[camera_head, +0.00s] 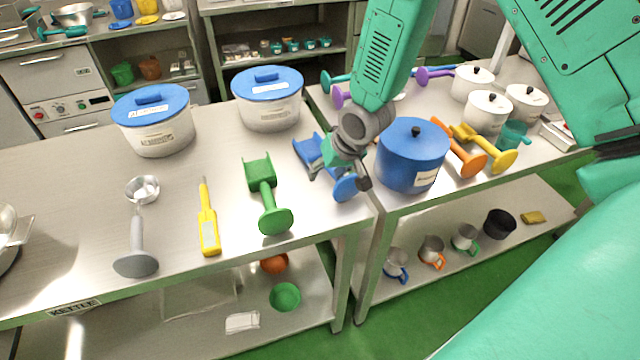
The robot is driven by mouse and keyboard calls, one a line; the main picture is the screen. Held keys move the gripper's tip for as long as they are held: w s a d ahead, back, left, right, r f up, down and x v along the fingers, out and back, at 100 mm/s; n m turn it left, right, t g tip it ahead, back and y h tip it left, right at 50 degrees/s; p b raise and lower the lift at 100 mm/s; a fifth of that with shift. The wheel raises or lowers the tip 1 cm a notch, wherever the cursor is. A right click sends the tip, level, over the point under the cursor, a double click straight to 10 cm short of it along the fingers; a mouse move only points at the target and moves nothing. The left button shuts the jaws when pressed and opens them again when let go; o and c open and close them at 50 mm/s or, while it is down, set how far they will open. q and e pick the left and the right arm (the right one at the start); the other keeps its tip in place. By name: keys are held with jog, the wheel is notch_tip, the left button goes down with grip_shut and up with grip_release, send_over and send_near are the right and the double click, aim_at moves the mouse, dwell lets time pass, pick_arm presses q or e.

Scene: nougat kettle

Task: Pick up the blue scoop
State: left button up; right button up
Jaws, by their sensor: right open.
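The blue scoop (310,150) lies on the steel table near its right end, with its square scoop end toward the back and its round blue knob (345,188) toward the front edge. My right gripper (338,178) is open directly over the scoop's handle and hides its middle. I cannot tell whether the fingers touch the handle. My left gripper is not in view.
A green scoop (265,195) lies just left of the blue one. A yellow thermometer-like tool (208,225) and a grey-handled ladle (138,230) lie farther left. A blue pot (411,158) stands close on the right. White tubs with blue lids (268,100) stand behind.

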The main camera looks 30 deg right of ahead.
aim_at(319, 188)
jog(key=f, duration=0.2)
jog(key=w+f, duration=0.1)
jog(key=f, duration=0.1)
jog(key=shift+d, duration=0.2)
jog(key=shift+w+f, duration=0.2)
jog(key=shift+f, duration=0.05)
jog(key=shift+a+r, duration=0.1)
jog(key=shift+a, duration=0.25)
jog(key=shift+a+r, duration=0.15)
jog(key=shift+a, duration=0.15)
grip_shut()
grip_release()
jog(key=shift+d, duration=0.5)
